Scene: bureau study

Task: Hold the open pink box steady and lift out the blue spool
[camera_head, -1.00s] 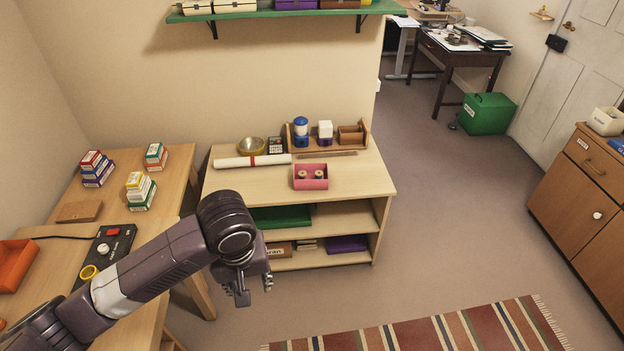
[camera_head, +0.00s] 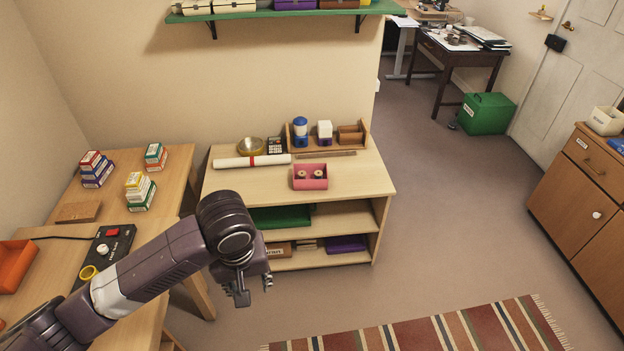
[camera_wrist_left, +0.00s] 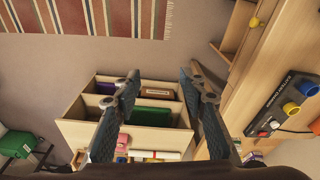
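The open pink box (camera_head: 310,184) sits on top of the low wooden shelf unit, near its front middle. Two spools with pale round tops stand inside, a left one (camera_head: 302,175) and a right one (camera_head: 318,174). I cannot tell from here which is blue. My left gripper (camera_head: 255,289) hangs in front of the shelf unit, to the left of and apart from the box. In the left wrist view its two fingers (camera_wrist_left: 160,78) are spread with nothing between them. My right gripper is not in view.
The shelf unit (camera_head: 232,183) also bears a white roll (camera_head: 235,162), a brass bowl (camera_head: 251,146) and a wooden rack (camera_head: 364,144). A desk with a control box (camera_head: 110,241) stands at the left. Floor is clear to the right; a striped rug (camera_head: 420,334) lies in front.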

